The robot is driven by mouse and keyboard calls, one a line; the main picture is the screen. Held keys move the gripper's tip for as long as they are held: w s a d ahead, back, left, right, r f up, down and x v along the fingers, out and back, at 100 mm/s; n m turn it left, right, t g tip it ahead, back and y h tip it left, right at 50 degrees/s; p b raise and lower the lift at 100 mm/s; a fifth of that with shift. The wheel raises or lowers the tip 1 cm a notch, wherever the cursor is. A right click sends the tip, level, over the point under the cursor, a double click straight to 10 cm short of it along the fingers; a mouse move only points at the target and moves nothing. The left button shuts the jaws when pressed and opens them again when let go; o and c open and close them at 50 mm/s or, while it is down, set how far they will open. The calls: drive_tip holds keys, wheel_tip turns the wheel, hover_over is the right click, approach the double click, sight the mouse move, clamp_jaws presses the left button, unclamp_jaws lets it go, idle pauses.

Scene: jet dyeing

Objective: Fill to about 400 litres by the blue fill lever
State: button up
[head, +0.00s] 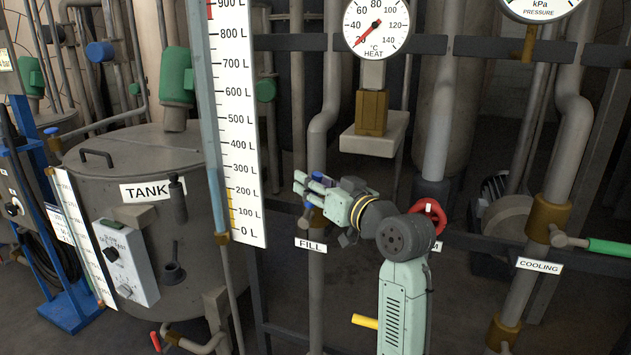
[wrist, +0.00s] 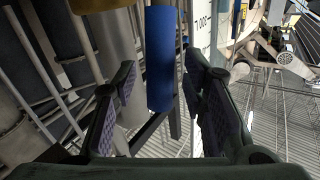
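The blue fill lever (wrist: 160,58) hangs between my gripper's fingers in the wrist view, with a gap visible on both sides. My gripper (wrist: 158,95) is open around it. In the head view my gripper (head: 311,190) is just above the FILL sign (head: 311,244) and hides most of the lever there. The tall level gauge (head: 237,130) is marked in litres from 0 to 900, with orange marks near the bottom and red at the top.
The lidded TANK (head: 90,200) stands at left. A red handwheel (head: 436,214) is close beside my arm at right. A green COOLING lever (head: 608,247) is at far right. The heat dial (head: 376,24) reads near its low end. Pipes and dark rails crowd the gripper.

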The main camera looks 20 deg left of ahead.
drive_tip(key=shift+c, duration=0.3)
clamp_jaws()
idle(0.6)
